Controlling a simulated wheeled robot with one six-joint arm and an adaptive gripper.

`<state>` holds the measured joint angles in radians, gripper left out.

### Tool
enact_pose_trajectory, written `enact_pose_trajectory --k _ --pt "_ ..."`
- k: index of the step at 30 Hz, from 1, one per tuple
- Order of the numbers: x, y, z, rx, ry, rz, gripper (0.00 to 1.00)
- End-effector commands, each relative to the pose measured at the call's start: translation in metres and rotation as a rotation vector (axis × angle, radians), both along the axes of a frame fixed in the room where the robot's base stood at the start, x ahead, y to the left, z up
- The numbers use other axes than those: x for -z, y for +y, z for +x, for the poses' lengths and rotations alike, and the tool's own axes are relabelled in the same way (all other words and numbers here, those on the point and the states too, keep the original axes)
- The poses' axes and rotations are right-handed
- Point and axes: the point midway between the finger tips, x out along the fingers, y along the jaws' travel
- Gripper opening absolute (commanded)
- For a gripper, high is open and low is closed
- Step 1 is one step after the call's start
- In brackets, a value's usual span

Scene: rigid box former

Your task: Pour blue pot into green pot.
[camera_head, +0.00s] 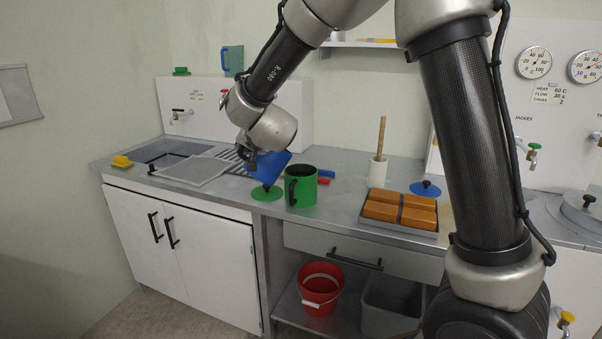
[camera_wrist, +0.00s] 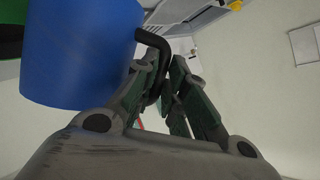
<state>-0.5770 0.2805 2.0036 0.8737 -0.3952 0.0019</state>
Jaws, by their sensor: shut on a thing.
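The blue pot (camera_head: 269,167) is in the air above the counter, tilted toward the green pot. My gripper (camera_head: 250,160) is shut on its black handle. In the wrist view the blue pot (camera_wrist: 80,50) fills the upper left, and its black handle (camera_wrist: 152,42) runs between the fingers of my gripper (camera_wrist: 170,85). The green pot (camera_head: 303,186) stands upright on the counter, just right of and below the blue pot, with its black handle facing left. The inside of the blue pot is hidden, so I cannot tell what it holds.
A green lid (camera_head: 266,193) lies on the counter left of the green pot. A tray with orange bars (camera_head: 400,209), a blue lid (camera_head: 426,188) and a white holder (camera_head: 377,172) with a wooden handle stand to the right. A grey mesh rack (camera_head: 193,170) lies by the sink at left.

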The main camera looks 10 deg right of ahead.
Motion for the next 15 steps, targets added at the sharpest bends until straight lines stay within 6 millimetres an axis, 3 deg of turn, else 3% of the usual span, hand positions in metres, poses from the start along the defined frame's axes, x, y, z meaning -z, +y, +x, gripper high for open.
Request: enact_pose_trajectory --k 15 --pt "-0.0049 -0.008 0.0018 0.001 0.006 0.069 0.0"
